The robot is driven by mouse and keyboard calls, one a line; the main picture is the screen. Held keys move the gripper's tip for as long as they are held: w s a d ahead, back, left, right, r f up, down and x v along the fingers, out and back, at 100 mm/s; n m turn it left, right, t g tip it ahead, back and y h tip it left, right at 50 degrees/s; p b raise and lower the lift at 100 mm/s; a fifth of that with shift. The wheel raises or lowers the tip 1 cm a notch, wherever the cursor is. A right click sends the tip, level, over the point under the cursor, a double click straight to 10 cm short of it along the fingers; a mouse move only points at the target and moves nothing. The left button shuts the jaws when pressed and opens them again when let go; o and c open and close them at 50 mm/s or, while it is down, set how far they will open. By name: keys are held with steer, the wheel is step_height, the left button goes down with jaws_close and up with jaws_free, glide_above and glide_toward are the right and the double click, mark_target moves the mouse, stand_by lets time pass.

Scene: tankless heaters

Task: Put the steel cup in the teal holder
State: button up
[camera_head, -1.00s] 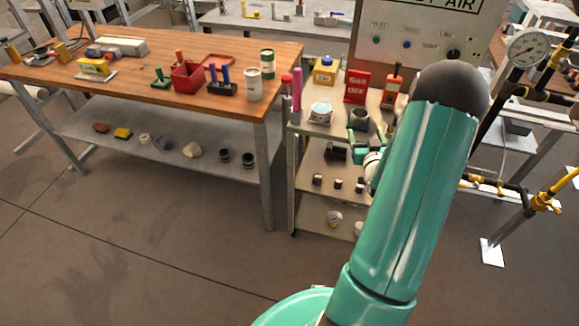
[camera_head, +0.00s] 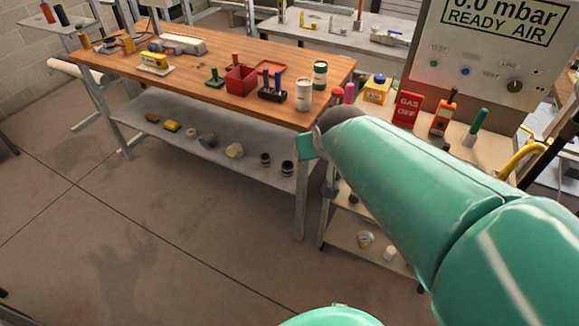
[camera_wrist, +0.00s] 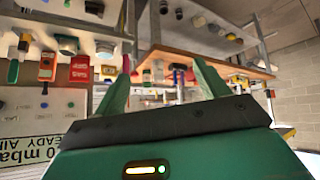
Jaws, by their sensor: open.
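My gripper (camera_wrist: 163,66) is open, with a green finger on each side and nothing between them in the wrist view. In the head view only a small teal part of it (camera_head: 311,146) shows beside the dark arm joint, near the wooden table's right corner. A pale cylindrical cup (camera_head: 304,95) stands upright near that corner; I cannot tell whether it is the steel cup. A small green stand (camera_head: 214,77) sits farther left on the table; I cannot tell whether it is the teal holder. My arm hides much of the cart.
The wooden table (camera_head: 180,75) also bears a red bin (camera_head: 241,80), a blue-handled rack (camera_head: 272,92) and a green-labelled can (camera_head: 320,74). The cart at right holds a red gas sign (camera_head: 407,109) and a yellow box (camera_head: 376,89). The floor before the table is clear.

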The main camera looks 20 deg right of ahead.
steer(key=s+a+r+n+g+y, duration=0.1)
steer(key=s+a+g+y, duration=0.1)
steer(key=s+a, duration=0.6)
steer(key=s, duration=0.3)
steer(key=shift+s+a+r, duration=0.2)
steer(key=shift+s+a, duration=0.1)
steer(key=shift+a, duration=0.05)
steer(key=c, duration=0.7)
steer(key=shift+d, duration=0.1)
steer(key=shift+c, duration=0.5)
steer(key=shift+d, duration=0.15)
